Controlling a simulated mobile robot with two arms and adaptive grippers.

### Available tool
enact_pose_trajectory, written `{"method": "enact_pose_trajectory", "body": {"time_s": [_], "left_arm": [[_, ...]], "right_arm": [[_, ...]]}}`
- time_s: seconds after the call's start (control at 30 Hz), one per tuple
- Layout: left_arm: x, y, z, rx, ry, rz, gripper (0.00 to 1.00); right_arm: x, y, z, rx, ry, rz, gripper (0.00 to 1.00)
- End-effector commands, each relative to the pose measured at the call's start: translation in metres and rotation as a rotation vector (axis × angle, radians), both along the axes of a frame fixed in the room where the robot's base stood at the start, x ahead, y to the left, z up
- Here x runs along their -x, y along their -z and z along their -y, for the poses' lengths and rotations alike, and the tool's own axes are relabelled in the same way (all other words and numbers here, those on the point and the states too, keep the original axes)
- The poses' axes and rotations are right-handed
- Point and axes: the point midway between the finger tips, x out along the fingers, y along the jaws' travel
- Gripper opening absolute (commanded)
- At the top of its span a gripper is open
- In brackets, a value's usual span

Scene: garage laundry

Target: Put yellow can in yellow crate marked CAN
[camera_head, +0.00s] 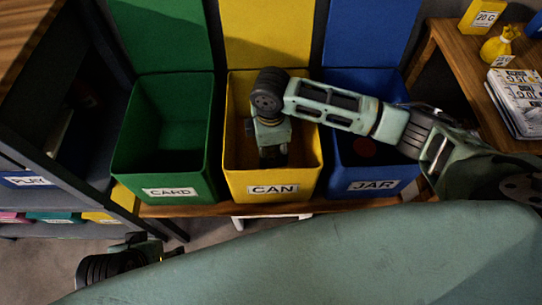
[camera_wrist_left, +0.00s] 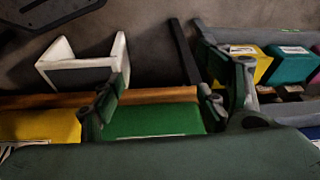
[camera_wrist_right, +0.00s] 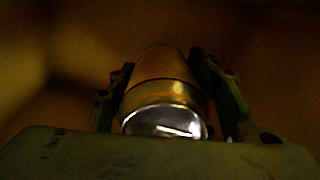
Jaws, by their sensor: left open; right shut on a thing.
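The yellow crate (camera_head: 310,172) marked CAN stands between the green and blue crates in the head view. My right gripper (camera_head: 272,158) reaches down inside it from above. In the right wrist view the right gripper (camera_wrist_right: 163,72) is shut on the yellow can (camera_wrist_right: 160,92), with a finger on each side and the shiny metal end facing the camera. Dim yellow crate walls surround it there. The can is hidden in the head view, and I cannot tell whether it touches the crate floor. My left gripper (camera_head: 158,250) is open and empty at the lower left; it shows in the left wrist view (camera_wrist_left: 165,90).
The green CARD crate (camera_head: 184,180) is left, and the blue JAR crate (camera_head: 400,172), with a red round thing inside, is right. A wooden shelf (camera_head: 465,60) at right holds papers (camera_head: 515,100) and a yellow bag (camera_head: 497,45). A dark shelf unit (camera_head: 50,180) is at left.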

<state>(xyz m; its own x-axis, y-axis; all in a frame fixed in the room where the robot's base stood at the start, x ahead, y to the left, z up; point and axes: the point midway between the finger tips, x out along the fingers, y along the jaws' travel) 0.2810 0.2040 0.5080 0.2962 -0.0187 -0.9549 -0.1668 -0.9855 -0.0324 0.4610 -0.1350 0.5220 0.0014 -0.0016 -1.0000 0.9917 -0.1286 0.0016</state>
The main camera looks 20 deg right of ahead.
Motion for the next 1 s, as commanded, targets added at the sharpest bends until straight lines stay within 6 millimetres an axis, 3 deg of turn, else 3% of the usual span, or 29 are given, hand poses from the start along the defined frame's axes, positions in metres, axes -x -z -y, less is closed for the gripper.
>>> {"method": "enact_pose_trajectory", "body": {"time_s": [0.13,0.3,0.77,0.8,1.0], "left_arm": [[0.004,-0.012,-0.001,0.001,-0.001,0.010,0.68],[0.006,-0.010,-0.001,0.000,-0.001,0.010,0.68],[0.006,-0.014,-0.001,0.000,-0.001,0.010,0.68],[0.006,-0.013,-0.001,0.000,-0.001,0.010,0.68],[0.006,-0.013,-0.001,0.000,-0.001,0.011,0.68]], "right_arm": [[0.001,0.013,0.000,0.001,0.000,-0.001,0.32],[0.001,0.037,0.000,0.001,0.001,-0.002,0.32],[0.000,0.042,0.000,0.001,0.001,-0.001,0.32],[0.000,0.043,0.000,0.001,0.001,0.000,0.48],[0.000,0.042,0.000,0.000,0.001,0.000,0.65]]}}
